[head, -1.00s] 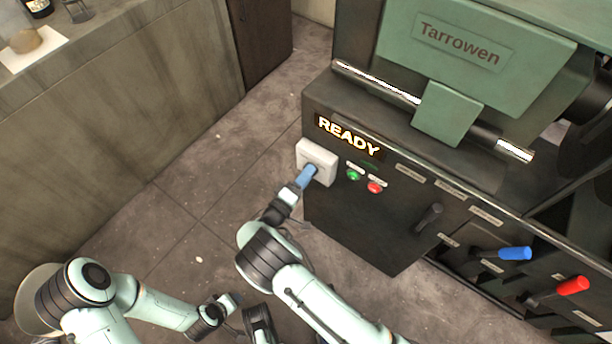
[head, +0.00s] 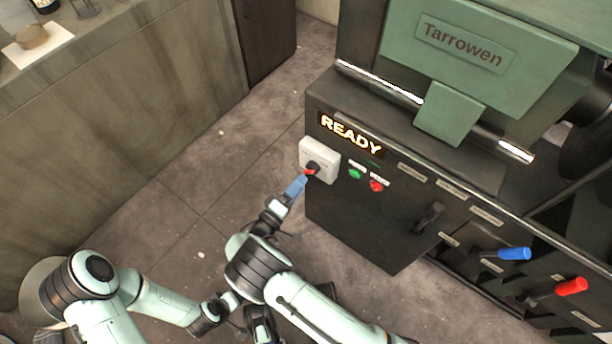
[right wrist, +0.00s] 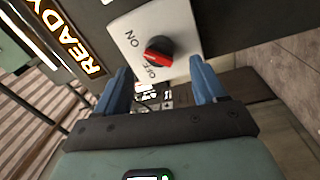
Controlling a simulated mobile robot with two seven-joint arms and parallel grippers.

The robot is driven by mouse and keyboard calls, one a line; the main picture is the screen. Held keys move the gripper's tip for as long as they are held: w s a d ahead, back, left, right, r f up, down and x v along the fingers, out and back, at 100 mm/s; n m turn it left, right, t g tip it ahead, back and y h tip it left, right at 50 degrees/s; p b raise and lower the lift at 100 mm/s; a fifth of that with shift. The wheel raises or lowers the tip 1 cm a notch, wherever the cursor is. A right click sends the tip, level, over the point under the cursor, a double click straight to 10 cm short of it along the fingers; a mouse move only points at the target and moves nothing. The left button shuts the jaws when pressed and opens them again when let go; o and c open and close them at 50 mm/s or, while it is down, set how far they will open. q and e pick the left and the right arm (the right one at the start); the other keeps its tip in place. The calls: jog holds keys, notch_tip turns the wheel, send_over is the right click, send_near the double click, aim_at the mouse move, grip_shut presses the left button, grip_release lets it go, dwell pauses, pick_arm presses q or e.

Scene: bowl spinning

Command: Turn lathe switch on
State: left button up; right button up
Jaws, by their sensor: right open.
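The lathe switch is a dark knob with a red pointer (head: 311,171) on a white plate (head: 330,153) at the left end of the lathe's front. In the right wrist view the red-topped knob (right wrist: 158,52) shows close up, with "ON" and "OFF" printed on the plate. I cannot tell for sure which mark the pointer faces. My right gripper (head: 298,183) has blue fingers and is just below and left of the knob. In the right wrist view its fingers (right wrist: 160,72) are apart and empty, short of the knob. My left gripper (head: 230,299) is low in the head view, small and partly hidden.
The lathe's lit "READY" display (head: 350,134) is above the switch. A green button (head: 355,174) and a red button (head: 376,186) are right of it. A black lever (head: 429,217), blue handle (head: 514,254) and red handle (head: 571,286) lie farther right. A counter stands at left.

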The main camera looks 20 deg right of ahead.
pick_arm(q)
jog(key=shift+s+d+r, duration=0.25)
jog(key=shift+s+r, duration=0.05)
jog(key=shift+s, duration=0.2)
pick_arm(e)
jog(key=v, duration=0.8)
